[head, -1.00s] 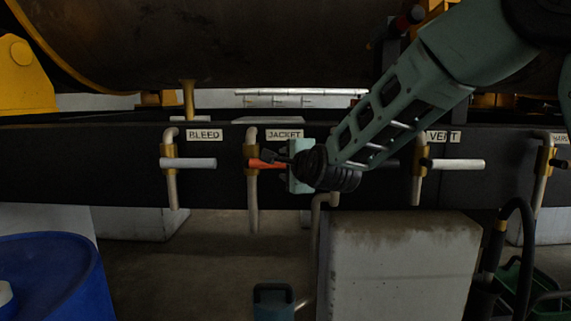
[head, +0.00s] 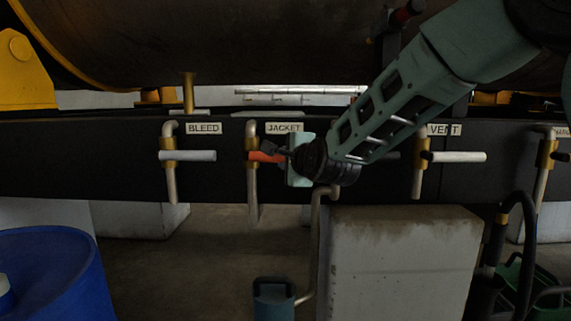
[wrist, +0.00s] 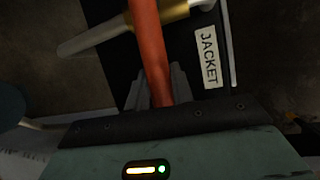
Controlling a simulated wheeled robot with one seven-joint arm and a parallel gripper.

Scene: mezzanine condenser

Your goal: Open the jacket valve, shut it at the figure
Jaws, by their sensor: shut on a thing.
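The jacket valve has an orange-red lever (head: 262,156) on a brass body (head: 251,150), fitted to a pale bent pipe (head: 253,195) under the JACKET label (head: 284,128). The lever lies roughly level, across the upright pipe. My gripper (head: 280,152) reaches it from the right and is shut on the lever's outer part. In the wrist view the lever (wrist: 150,45) runs down between the grey fingers of my gripper (wrist: 157,88). The brass body (wrist: 178,10) and the JACKET label (wrist: 208,60) show beyond. No figure or gauge reading is legible.
The BLEED valve's white lever (head: 188,156) is to the left, the VENT valve's white lever (head: 458,157) to the right. A blue drum (head: 55,270) stands at lower left. A teal container (head: 273,300) and a concrete block (head: 400,265) stand below the dark beam.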

